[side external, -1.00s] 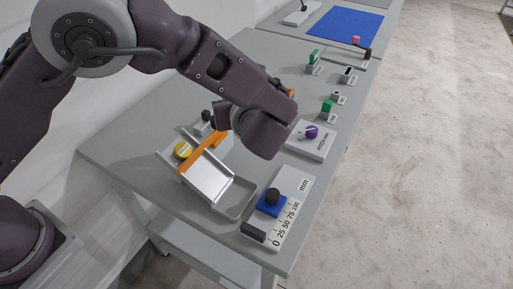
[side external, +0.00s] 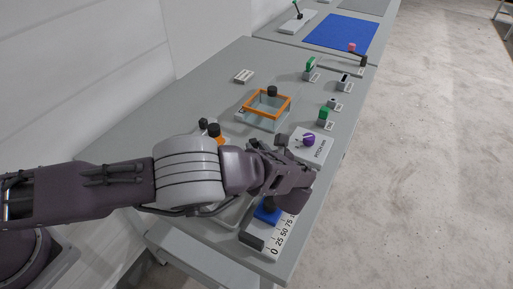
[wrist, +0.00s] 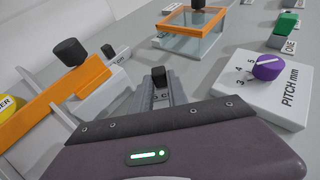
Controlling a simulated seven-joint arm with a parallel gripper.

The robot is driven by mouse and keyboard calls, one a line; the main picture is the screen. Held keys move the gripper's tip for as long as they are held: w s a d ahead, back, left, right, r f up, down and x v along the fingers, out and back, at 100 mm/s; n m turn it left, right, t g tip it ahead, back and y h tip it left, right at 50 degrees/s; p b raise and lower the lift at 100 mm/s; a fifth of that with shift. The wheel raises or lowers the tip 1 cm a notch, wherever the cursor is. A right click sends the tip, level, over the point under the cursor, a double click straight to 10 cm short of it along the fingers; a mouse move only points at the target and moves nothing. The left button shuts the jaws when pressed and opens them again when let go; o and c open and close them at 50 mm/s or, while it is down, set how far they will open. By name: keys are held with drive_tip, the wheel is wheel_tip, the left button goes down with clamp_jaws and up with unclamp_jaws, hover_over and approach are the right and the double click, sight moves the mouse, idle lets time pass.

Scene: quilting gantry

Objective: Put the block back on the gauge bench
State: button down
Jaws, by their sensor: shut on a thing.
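The blue block (side external: 267,215) with a black knob sits on the gauge bench (side external: 281,236), a pale plate with a mm scale and a dark end stop. My wrist hangs over it and hides part of the block and bench. My gripper (wrist: 160,96) points past them toward the table's middle. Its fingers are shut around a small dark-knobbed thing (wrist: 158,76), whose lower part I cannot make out. The blue block does not show in the wrist view.
An orange-rimmed glass box (side external: 268,121) stands beyond the gripper. The PITCH panel (side external: 312,152) with a purple knob is to the right. An orange bar (wrist: 50,110) with a black knob is at left. Small green-topped and dark-topped pieces line the right edge.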

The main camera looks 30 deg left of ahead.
drive_tip(key=c, duration=1.3)
unclamp_jaws()
drive_tip(key=shift+f, duration=0.1)
